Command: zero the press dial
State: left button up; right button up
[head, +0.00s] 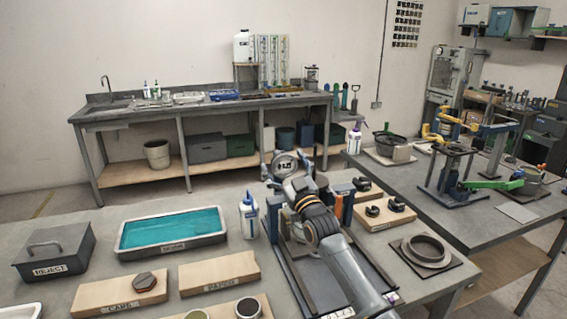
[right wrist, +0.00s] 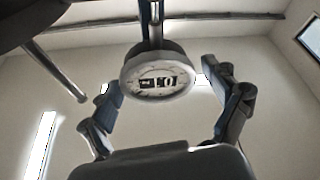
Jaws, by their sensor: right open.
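The press dial (head: 285,164) is a round white-faced gauge with a grey rim at the top of the press (head: 348,207). It also shows in the right wrist view (right wrist: 150,93), with a dark window and a white zero-like mark on its face. Its needle is too small to read. My right gripper (head: 292,176) is just in front of and below the dial, hiding much of the press. In the right wrist view the fingers (right wrist: 165,76) stand apart on either side of the dial, with no visible contact. My left gripper is not in view.
A white bottle (head: 249,218) stands left of the press. A teal-filled tray (head: 172,232), a grey reject box (head: 54,250) and wooden boards (head: 219,273) lie further left. A ring on a dark plate (head: 426,249) and a board with black parts (head: 385,211) lie right.

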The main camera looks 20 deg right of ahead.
jog(key=shift+c, duration=0.6)
jog(key=c, duration=1)
jog(key=m+h, duration=0.2)
jog(key=m, duration=0.2)
jog(key=shift+r+p, duration=0.1)
jog(key=shift+p, duration=0.2)
jog(key=shift+c, duration=0.2)
jog(key=m+h, duration=0.1)
jog(key=m, duration=0.2)
jog(key=shift+d+h+p, duration=0.1)
jog(key=shift+h+p, duration=0.2)
jog(key=shift+p, duration=0.1)
jog(key=shift+d+m+h, duration=0.1)
jog(key=shift+m+h, duration=0.3)
jog(key=shift+m, duration=0.1)
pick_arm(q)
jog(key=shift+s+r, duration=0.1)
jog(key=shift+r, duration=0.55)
pick_arm(e)
jog(key=o, duration=1.2)
jog(key=shift+c, duration=0.2)
